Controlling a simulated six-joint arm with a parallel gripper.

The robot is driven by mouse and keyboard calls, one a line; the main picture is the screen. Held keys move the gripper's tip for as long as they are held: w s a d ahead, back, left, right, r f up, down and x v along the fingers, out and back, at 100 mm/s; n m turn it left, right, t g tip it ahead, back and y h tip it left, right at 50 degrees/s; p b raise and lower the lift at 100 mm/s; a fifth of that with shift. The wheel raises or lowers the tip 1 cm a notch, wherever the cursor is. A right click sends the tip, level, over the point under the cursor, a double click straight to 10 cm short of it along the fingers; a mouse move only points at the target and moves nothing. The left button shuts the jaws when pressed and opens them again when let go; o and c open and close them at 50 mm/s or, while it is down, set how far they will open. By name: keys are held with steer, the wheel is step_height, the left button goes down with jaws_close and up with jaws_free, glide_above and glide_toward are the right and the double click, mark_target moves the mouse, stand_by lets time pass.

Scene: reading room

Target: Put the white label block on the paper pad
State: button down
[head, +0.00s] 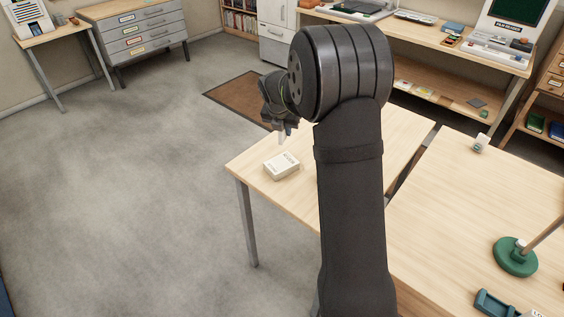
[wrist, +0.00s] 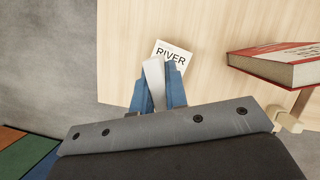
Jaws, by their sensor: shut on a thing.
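My gripper (head: 282,133) is shut on the white label block (wrist: 154,84), which stands between its two blue fingers in the wrist view. In the head view the block shows as a small pale piece under the fingers. The paper pad (head: 281,166) is a thick white pad with dark print near the far left corner of the table. It also shows in the wrist view, with the word RIVER (wrist: 172,52). The block overlaps part of the pad in the wrist view. In the head view the gripper is just above the pad's far side; I cannot tell whether they touch.
A red book (wrist: 286,66) lies right of the pad in the wrist view; my arm hides it in the head view. The table (head: 245,166) ends close to the pad's left. A second table (head: 455,215) carries a green lamp base (head: 515,258) and a small white item (head: 481,143).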

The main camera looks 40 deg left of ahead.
mark_target(279, 140)
steer(key=f, duration=0.5)
steer(key=shift+s+a+f, duration=0.1)
steer(key=shift+s+a, duration=0.1)
steer(key=shift+s, duration=0.2)
steer(key=shift+f, duration=2.3)
steer(key=shift+f, duration=0.1)
steer(key=c, duration=1.4)
jaws_free()
steer(key=shift+c, duration=0.2)
steer(key=v, duration=1.2)
steer(key=shift+d, duration=0.1)
